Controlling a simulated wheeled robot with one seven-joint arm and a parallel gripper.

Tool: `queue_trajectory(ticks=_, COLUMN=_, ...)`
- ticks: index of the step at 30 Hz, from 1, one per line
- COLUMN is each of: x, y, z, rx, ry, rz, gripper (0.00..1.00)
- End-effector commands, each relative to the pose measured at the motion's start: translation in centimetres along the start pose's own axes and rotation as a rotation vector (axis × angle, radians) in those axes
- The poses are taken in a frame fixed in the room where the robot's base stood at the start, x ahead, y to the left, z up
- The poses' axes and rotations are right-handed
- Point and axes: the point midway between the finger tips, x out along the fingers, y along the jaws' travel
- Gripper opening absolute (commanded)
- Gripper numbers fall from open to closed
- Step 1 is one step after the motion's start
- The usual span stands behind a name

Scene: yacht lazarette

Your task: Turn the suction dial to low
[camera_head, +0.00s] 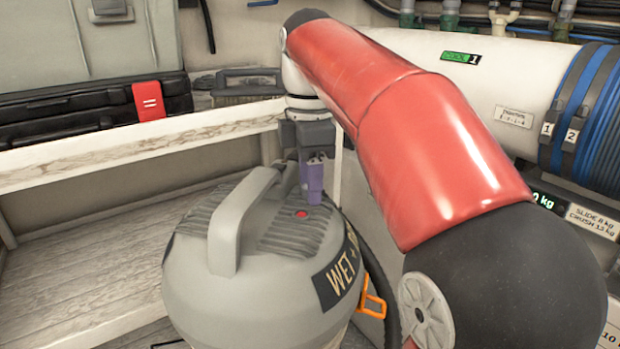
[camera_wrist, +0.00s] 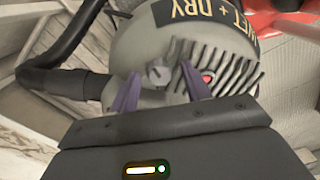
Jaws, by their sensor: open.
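The grey wet-and-dry vacuum (camera_head: 270,270) stands below my gripper (camera_head: 312,182), with its carry handle to the left. In the wrist view, the vacuum's top (camera_wrist: 135,48) shows a small grey suction dial (camera_wrist: 157,76) with a raised grip. A red button (camera_wrist: 208,77) lies to the dial's right; it also shows in the head view (camera_head: 302,213). My gripper's purple fingers (camera_wrist: 160,72) are apart, and the dial appears between them. I cannot tell whether they touch it. The dial is not visible in the head view, and its setting is unreadable.
A dark hose (camera_wrist: 65,80) runs at the left in the wrist view. A wooden shelf (camera_head: 110,150) with a black case (camera_head: 75,112) is at the left. A white cylinder (camera_head: 440,60) lies at the back right. An orange clip (camera_head: 372,302) sits on the vacuum's side.

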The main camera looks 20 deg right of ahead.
Motion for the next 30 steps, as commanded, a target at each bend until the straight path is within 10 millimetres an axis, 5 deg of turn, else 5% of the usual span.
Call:
queue_trajectory(ticks=2, x=-0.03, y=0.00, z=0.00, rx=0.000, ry=0.000, rz=0.000, gripper=0.47)
queue_trajectory(ticks=12, x=-0.03, y=0.00, z=0.00, rx=0.000, ry=0.000, rz=0.000, gripper=0.03)
queue_trajectory(ticks=30, x=-0.37, y=-0.03, z=-0.02, rx=0.226, ry=-0.001, rz=-0.003, gripper=0.03)
